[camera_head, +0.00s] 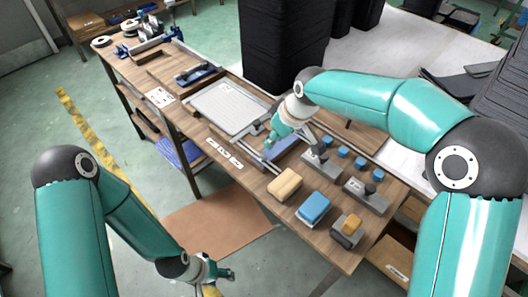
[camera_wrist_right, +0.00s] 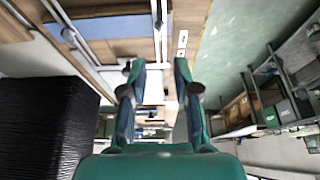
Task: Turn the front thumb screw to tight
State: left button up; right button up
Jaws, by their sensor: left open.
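I cannot make out with certainty which part is the front thumb screw. Two grey metal blocks stand on the bench: one (camera_head: 321,164) beside my right gripper has an upright part, and a nearer one (camera_head: 366,197) has a dark knob on top. Several small blue round pieces (camera_head: 343,151) stand in a row behind them. My right gripper (camera_head: 270,140) is over the bench by a blue panel (camera_head: 282,148); in the right wrist view its fingers (camera_wrist_right: 160,75) are apart with nothing between them. My left gripper (camera_head: 226,274) is low, off the bench's front side, open and empty.
A cream block (camera_head: 285,185), a blue block (camera_head: 314,208) and a grey-and-orange block (camera_head: 347,231) lie along the bench's near end. A white tray panel (camera_head: 228,107) lies left of my right gripper. A tall black stack (camera_head: 281,45) stands behind the bench. Floor in front is open.

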aim_at(263, 157)
jog(key=p+x, duration=0.1)
jog(key=x, duration=0.9)
jog(key=shift+w+a+f, duration=0.1)
jog(key=shift+w+f, duration=0.05)
jog(key=shift+f, duration=0.25)
grip_shut()
